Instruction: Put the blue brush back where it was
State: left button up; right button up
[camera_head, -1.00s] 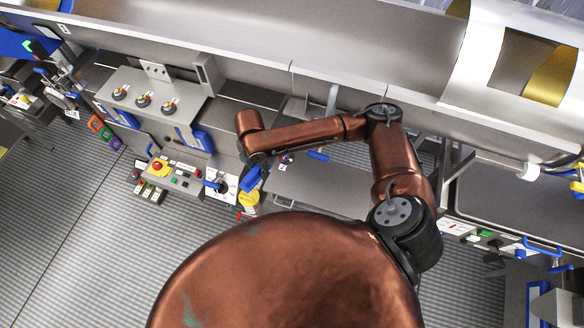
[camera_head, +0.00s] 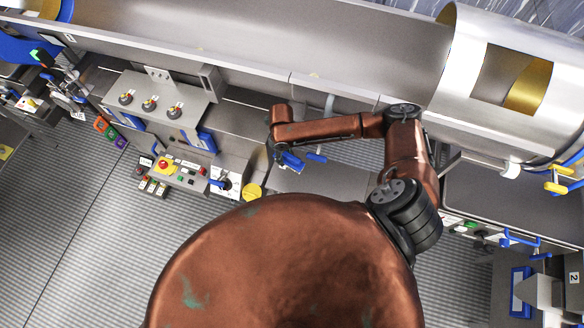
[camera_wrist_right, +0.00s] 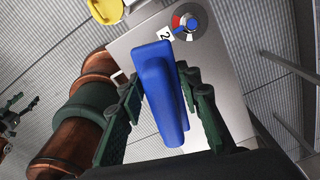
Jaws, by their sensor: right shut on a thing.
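The blue brush (camera_head: 292,161) is in my right gripper (camera_head: 279,154), near the middle of the head view. In the right wrist view the brush (camera_wrist_right: 160,88) is a smooth blue block lying lengthwise between the two dark green fingers of the gripper (camera_wrist_right: 158,100). The fingers are shut on its sides. Below it in that view is a light metal panel with a round red and blue dial (camera_wrist_right: 186,24). I cannot tell the brush's height above the panel. Its far side is hidden.
A control panel with a red button (camera_head: 163,166) and a yellow round part (camera_head: 252,192) lie left of the brush. A fixed blue handle (camera_head: 317,157) is close on its right. A large metal drum (camera_head: 510,80) is at the upper right. Striped floor (camera_head: 60,215) is open at lower left.

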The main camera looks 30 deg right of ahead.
jog(key=shift+d+n+p, duration=0.4)
jog(key=shift+d+n, duration=0.3)
jog(key=shift+n, duration=0.4)
jog(key=shift+d+f+n, duration=0.1)
jog(key=shift+d+n, duration=0.05)
jog(key=shift+n, duration=0.15)
jog(key=shift+f, duration=0.25)
notch_tip(320, 180, down, 10)
jog(key=b, duration=0.9)
jog(key=shift+d+r, duration=0.1)
jog(key=shift+r, duration=0.1)
jog(key=shift+s, duration=0.1)
jog(key=shift+f, duration=0.15)
jog(key=o, duration=1.2)
